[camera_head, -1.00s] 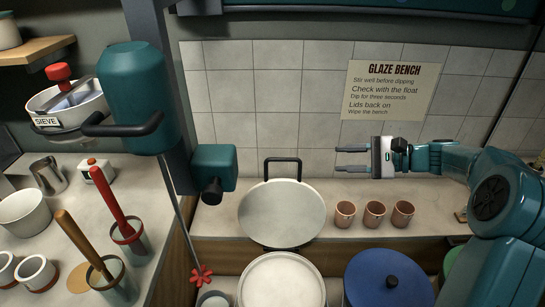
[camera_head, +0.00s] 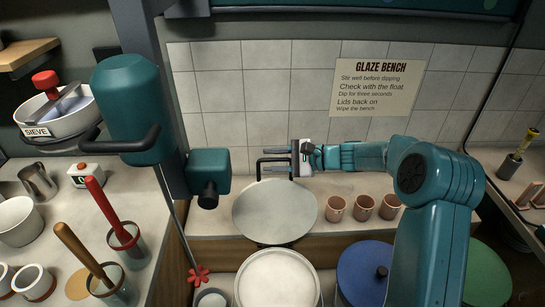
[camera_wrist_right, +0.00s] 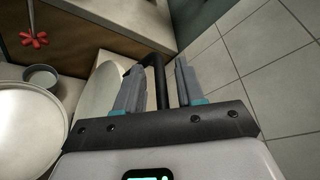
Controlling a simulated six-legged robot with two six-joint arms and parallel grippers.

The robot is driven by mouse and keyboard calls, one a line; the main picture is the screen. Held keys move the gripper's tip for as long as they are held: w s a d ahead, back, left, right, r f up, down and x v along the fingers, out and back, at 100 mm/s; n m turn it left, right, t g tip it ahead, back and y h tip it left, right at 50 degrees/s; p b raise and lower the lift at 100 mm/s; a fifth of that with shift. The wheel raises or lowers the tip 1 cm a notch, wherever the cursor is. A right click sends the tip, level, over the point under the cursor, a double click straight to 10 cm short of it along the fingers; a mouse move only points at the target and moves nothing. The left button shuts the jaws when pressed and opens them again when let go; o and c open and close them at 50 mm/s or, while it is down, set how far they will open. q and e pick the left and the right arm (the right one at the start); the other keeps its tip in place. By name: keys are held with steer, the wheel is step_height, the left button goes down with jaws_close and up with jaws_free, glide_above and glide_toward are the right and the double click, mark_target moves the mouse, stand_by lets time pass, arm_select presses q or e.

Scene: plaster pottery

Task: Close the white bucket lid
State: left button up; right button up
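The white bucket (camera_head: 277,283) stands at the bottom middle of the head view. Its round pale lid (camera_head: 273,213) stands open and tilted up behind it, leaning towards the tiled wall. A black handle (camera_head: 262,160) rises from the lid's top edge. My right gripper (camera_head: 270,163) is open at that handle, reaching in from the right. In the right wrist view the black handle (camera_wrist_right: 158,77) passes between the two spread fingers, and there is a gap to the right finger. The lid (camera_wrist_right: 100,90) lies to the left there. My left gripper is not in view.
Several copper cups (camera_head: 364,207) stand on the ledge right of the lid. A blue lid (camera_head: 365,270) is right of the bucket, with a green one (camera_head: 487,275) farther right. A teal device (camera_head: 208,176) hangs left of the lid. A red star-shaped knob (camera_head: 198,274) is left of the bucket.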

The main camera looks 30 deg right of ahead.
steer(key=shift+w+a+f, duration=0.15)
steer(key=shift+w+a, duration=0.05)
steer(key=shift+w, duration=0.15)
steer(key=shift+s+d, duration=0.1)
steer(key=shift+s, duration=0.25)
steer(key=shift+c, duration=0.7)
jaws_close()
